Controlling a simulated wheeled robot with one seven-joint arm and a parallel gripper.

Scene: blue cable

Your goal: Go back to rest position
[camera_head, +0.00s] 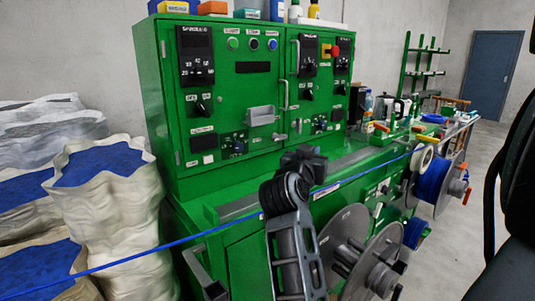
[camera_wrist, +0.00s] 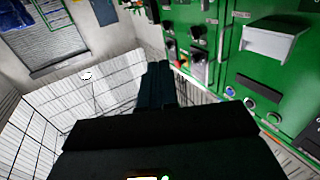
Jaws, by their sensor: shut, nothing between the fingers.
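My gripper (camera_head: 305,163) is raised in front of the green machine (camera_head: 225,160) in the head view, at the end of my folded arm. In the wrist view, its dark fingers (camera_wrist: 157,72) are together with nothing between them. The blue cable (camera_head: 150,251) runs taut from the lower left, passes behind my arm and continues to the spools at the right. The cable does not show clearly in the wrist view.
White sacks of blue granules (camera_head: 98,167) stand at the left. A grey metal reel (camera_head: 383,279) is close on the right of my arm. A blue spool (camera_head: 431,181) is further right. Bare floor lies at the right, towards a blue door (camera_head: 492,75).

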